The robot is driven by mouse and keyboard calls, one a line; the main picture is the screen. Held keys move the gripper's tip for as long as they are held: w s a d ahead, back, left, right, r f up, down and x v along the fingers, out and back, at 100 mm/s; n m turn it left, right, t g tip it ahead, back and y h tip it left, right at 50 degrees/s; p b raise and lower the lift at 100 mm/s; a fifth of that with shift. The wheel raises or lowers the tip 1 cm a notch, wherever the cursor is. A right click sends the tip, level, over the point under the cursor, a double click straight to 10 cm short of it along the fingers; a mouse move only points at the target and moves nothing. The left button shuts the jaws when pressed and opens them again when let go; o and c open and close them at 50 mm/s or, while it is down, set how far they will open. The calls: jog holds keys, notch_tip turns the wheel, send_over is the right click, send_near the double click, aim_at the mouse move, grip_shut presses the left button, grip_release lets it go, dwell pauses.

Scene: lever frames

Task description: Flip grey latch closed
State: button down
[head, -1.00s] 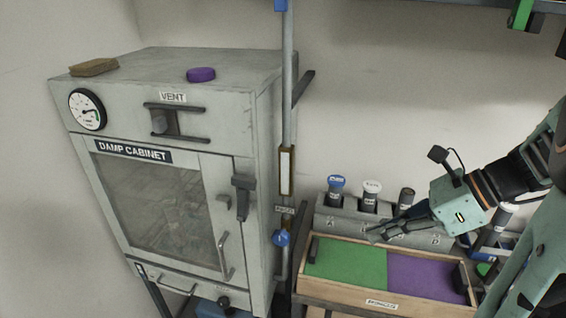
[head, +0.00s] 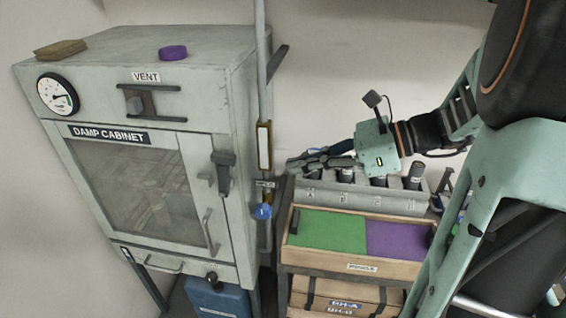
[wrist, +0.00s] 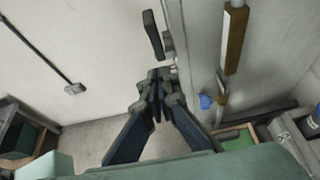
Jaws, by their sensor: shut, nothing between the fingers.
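The grey latch (head: 223,172) is a dark lever on the right front edge of the damp cabinet (head: 235,95), beside the closed-looking door (head: 200,155). Its long part hangs downward in the head view. A dark upright bar (wrist: 153,35) above the fingertips in the wrist view looks like the same latch. My gripper (head: 297,163) is to the right of the latch and apart from it, pointing left. In the wrist view my gripper (wrist: 157,82) has its fingers together and empty. Whether the fingertips are nearer the camera than the latch is hard to tell.
A vertical pipe (head: 263,60) with a brown-framed gauge (head: 264,147) and blue knob (head: 261,211) stands between cabinet and gripper. A grey rack (head: 330,193) with several capped tubes lies below the gripper. A wooden tray (head: 370,268) with green and purple halves is in front.

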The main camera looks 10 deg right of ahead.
send_near(224, 176)
notch_tip(224, 176, down, 3)
jog(key=w, duration=0.1)
jog(key=shift+w+a+f+p, duration=0.1)
jog(key=shift+w+a+p, duration=0.2)
jog(key=shift+a, duration=0.45)
jog(key=shift+w+a+r+p, duration=0.1)
jog(key=shift+w+a, duration=0.25)
jog(key=shift+a, duration=0.35)
jog(key=shift+w+a+f+p, duration=0.1)
jog(key=shift+w+a+p, duration=0.2)
jog(key=shift+a, duration=0.45)
